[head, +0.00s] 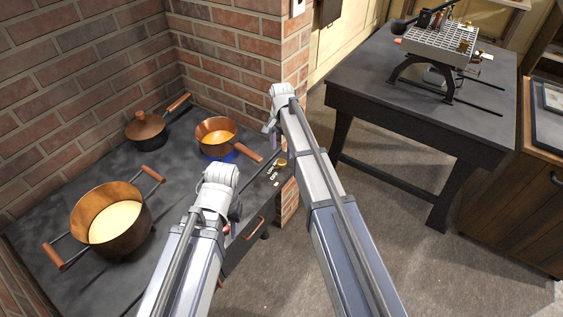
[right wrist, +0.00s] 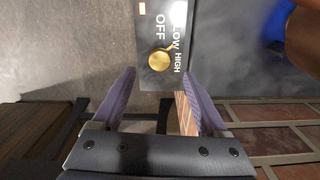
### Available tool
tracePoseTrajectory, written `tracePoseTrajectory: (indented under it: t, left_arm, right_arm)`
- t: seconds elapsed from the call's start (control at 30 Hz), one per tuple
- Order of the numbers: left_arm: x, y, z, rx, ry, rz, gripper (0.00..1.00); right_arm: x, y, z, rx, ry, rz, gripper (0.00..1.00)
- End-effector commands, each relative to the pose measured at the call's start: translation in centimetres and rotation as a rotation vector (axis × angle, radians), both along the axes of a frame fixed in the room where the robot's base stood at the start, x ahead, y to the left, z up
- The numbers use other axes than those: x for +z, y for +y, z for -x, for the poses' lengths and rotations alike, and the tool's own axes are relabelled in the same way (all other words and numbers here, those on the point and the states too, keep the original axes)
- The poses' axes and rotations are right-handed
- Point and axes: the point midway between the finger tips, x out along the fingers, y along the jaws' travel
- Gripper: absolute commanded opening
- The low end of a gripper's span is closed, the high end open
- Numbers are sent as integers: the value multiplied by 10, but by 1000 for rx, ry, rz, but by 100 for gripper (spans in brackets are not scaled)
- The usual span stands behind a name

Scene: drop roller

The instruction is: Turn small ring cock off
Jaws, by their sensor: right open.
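The small ring cock (head: 282,162) is a brass knob on the stove's front right corner. In the right wrist view the cock (right wrist: 159,60) lies just beyond the fingertips, roughly centred between them; its lever points up and right, toward the LOW/HIGH lettering. My right gripper (right wrist: 159,80) is open and empty, with no contact visible. In the head view my right arm ends above the cock, by the brick corner. My left gripper (head: 222,180) is over the stove's front edge; its fingers are hidden. A copper saucepan (head: 217,138) sits over a blue flame (head: 235,155).
A large copper pot (head: 112,215) and a lidded pot (head: 146,130) stand on the stove top. A brick pillar (head: 293,60) rises behind the cock. A dark table (head: 400,100) stands to the right, with open floor between.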

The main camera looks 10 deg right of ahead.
Motion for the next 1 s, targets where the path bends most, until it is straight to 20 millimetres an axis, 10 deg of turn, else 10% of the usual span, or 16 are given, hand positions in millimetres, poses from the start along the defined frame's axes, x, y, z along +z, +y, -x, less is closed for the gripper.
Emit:
tracePoseTrajectory:
  t: [0.4,0.77,1.0]
  left_arm:
    - [-56,0,0,-1,0,0,34]
    - [-59,0,0,-1,0,0,34]
    - [-59,0,0,-1,0,0,34]
  right_arm:
    - [-56,0,0,1,0,0,76]
    - [-59,0,0,1,0,0,76]
    - [-59,0,0,1,0,0,53]
